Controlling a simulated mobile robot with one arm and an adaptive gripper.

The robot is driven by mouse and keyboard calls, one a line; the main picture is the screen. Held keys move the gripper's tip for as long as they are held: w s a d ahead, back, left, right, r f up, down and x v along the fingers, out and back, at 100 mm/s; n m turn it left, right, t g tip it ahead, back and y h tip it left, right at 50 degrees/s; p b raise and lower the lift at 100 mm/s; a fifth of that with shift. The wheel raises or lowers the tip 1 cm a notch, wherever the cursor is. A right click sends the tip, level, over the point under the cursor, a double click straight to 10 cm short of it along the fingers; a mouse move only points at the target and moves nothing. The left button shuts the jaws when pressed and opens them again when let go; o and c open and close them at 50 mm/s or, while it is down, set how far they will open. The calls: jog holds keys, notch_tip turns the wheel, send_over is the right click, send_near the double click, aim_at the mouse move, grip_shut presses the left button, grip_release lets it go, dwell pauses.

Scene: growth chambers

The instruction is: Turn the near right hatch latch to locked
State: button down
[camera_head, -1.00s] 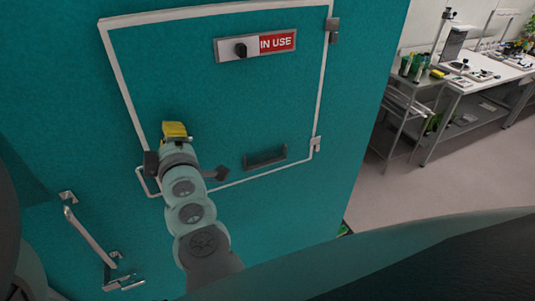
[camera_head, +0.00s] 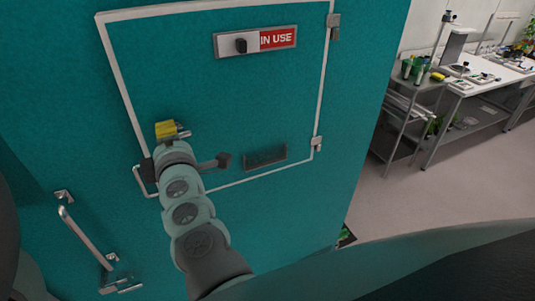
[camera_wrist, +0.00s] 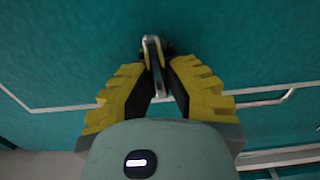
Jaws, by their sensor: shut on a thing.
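The hatch (camera_head: 240,95) is a teal panel with a pale frame, closed in the wall of the same colour. My gripper (camera_head: 174,130), with yellow fingers, is at the hatch's lower left edge in the head view. In the wrist view my gripper (camera_wrist: 158,68) is shut on the latch (camera_wrist: 152,48), a slim metal lever between the fingertips. The latch's pivot is dark and partly hidden behind the fingers. In the head view my gripper and wrist hide most of the latch, so its angle is hard to read there.
A slider sign (camera_head: 277,38) on the hatch reads IN USE. A grey recessed handle (camera_head: 265,157) is low on the hatch. A silver bar handle (camera_head: 86,238) is on the wall at lower left. A steel cart (camera_head: 409,110) and white bench stand at right, with clear floor before them.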

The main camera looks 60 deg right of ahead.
jog(key=c, duration=1)
grip_release()
jog(key=shift+v, duration=6)
